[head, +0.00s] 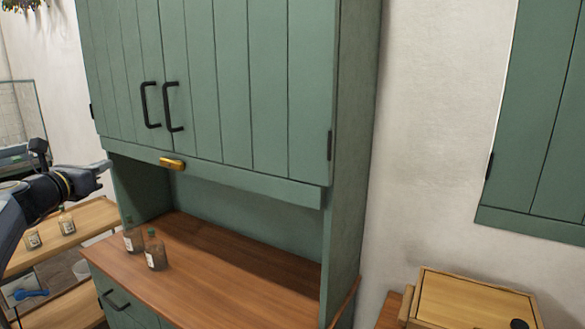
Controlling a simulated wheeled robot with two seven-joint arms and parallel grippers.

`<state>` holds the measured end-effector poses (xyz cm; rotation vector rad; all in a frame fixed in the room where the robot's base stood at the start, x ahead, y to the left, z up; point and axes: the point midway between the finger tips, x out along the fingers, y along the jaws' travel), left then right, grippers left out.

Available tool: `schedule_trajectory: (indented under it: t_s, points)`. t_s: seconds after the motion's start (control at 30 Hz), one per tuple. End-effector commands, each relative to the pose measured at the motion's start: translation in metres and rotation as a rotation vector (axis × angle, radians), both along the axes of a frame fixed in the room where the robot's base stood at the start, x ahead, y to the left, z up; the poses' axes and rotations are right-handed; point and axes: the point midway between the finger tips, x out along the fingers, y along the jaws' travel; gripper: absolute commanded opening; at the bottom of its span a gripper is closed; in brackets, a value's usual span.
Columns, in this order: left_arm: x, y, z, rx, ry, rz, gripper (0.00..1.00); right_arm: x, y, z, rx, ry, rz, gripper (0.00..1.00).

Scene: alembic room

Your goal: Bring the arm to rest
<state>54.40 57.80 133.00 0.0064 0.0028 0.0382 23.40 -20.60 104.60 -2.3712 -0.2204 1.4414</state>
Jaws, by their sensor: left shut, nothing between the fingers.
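My left gripper (101,178) reaches in from the left edge, in front of the left side of a green cabinet. It is shut and empty. My dark arm behind it runs down along the left edge. My right gripper is not in view.
The green cabinet (232,80) has two closed doors with black handles. Two brown bottles (155,250) stand at the left of its wooden counter (215,268); the rest is clear. A wooden shelf (95,215) with small jars (66,222) stands at left. A wooden box (470,300) is at lower right.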

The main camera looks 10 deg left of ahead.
Motion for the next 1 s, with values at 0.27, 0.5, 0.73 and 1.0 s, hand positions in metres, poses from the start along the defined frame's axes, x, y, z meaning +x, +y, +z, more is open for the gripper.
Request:
schedule_trajectory:
  t_s: [0.27,0.5,0.73,1.0]
  points:
    - [-0.030,-0.117,-0.029,0.451,0.150,-0.233,0.00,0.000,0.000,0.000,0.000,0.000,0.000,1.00]
    - [-0.120,-0.260,-0.104,1.176,0.209,-0.661,0.00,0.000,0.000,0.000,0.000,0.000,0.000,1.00]
    - [-0.230,-0.346,-0.200,1.866,0.067,-1.108,0.00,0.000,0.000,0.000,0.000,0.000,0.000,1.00]
    - [-0.304,-0.371,-0.276,2.339,-0.149,-1.429,0.00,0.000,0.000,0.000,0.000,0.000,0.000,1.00]
